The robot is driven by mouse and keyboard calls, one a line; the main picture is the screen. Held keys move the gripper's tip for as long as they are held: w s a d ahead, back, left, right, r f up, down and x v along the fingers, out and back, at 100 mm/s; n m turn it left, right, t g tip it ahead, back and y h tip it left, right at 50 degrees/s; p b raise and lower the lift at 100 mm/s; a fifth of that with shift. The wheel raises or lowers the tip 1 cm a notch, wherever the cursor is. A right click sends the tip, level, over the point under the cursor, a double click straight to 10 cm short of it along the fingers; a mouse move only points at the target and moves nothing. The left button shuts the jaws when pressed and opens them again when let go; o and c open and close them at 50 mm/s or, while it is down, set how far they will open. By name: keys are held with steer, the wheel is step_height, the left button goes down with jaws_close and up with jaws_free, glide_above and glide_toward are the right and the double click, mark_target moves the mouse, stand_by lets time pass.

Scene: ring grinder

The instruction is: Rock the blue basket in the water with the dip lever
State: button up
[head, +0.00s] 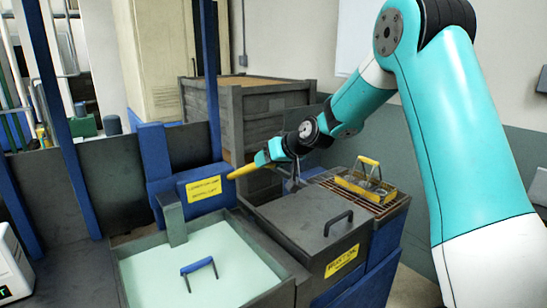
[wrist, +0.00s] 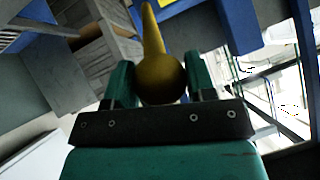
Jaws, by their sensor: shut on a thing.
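My gripper (head: 268,156) is shut on the yellow dip lever (head: 243,171), which points left and down from the jaws in the head view. In the wrist view the lever's rounded yellow end (wrist: 161,82) sits between the two green fingers of my gripper (wrist: 156,78). The blue basket shows only as a blue handle (head: 198,266) standing out of the pale water (head: 175,255) in the open tank at the front. The rest of the basket is hidden under the water.
A closed dark lid with a handle (head: 338,221) lies right of the water tank. Behind it a yellow basket (head: 367,186) stands on a grate. A blue block with a yellow label (head: 204,188) is beside the lever. A grey wooden crate (head: 255,104) stands behind.

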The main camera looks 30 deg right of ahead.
steer(key=r+p, duration=0.1)
steer(key=w+r, duration=0.1)
steer(key=r+p, duration=0.1)
steer(key=shift+w+a+g+p, duration=0.15)
steer(key=shift+w+g+p, duration=0.15)
steer(key=shift+g, duration=0.1)
steer(key=shift+w+r+g+p, duration=0.3)
steer(key=shift+w+r+p, duration=0.1)
steer(key=shift+p, duration=0.15)
steer(key=o, duration=1.2)
steer(key=shift+o, duration=0.2)
steer(key=shift+f, duration=0.1)
steer(key=shift+s, duration=0.1)
steer(key=b+v, duration=0.4)
steer(key=v, duration=1.3)
steer(key=shift+a+r+b, duration=0.2)
steer(key=shift+b, duration=0.1)
